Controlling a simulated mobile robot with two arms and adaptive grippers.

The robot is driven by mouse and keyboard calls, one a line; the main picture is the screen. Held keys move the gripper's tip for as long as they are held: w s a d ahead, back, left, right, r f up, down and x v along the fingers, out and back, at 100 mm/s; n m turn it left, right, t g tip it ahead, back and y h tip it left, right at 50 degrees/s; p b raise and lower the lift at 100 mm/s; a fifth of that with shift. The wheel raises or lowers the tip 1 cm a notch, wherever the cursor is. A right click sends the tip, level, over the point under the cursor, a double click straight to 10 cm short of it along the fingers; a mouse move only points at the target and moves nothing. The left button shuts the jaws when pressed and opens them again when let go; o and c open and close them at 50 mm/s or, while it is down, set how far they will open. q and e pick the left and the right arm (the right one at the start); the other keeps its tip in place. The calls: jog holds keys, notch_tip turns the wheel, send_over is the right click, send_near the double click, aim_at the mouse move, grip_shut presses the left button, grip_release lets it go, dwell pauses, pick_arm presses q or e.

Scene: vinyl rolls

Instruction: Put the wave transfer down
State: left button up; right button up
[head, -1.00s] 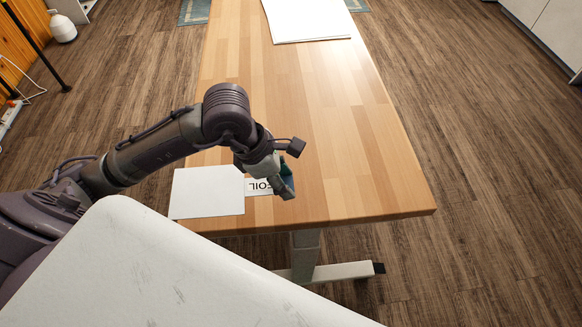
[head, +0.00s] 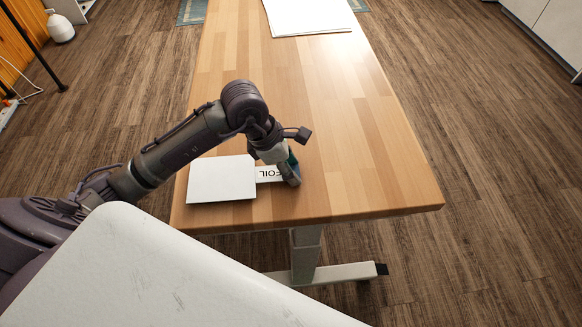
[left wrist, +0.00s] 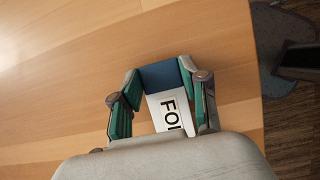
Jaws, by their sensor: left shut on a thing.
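The wave transfer appears to be the white sheet (head: 221,181) near the table's front left, with a white tab lettered FOIL (head: 268,173) at its right side. No wave pattern shows on the visible face. My left gripper (head: 290,170) is at the tab end, shut on the piece. In the left wrist view, its teal fingers (left wrist: 162,95) stand either side of a dark blue block (left wrist: 160,75) and the lettered tab (left wrist: 170,113). The sheet lies flat, very low over the wood or on it; I cannot tell which. My right gripper is out of view.
The wooden table (head: 340,130) is bare to the right of and beyond the gripper. A stack of white sheets (head: 305,15) lies at its far end. The table's front edge is close below the sheet.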

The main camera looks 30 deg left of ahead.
pick_arm(q)
jog(key=shift+f, duration=0.15)
jog(key=o, duration=0.9)
jog(key=shift+o, duration=0.2)
jog(key=shift+r, duration=0.3)
jog(key=v, duration=1.1)
jog(key=shift+r, duration=0.35)
jog(key=shift+s+a, duration=0.1)
jog(key=shift+s, duration=0.05)
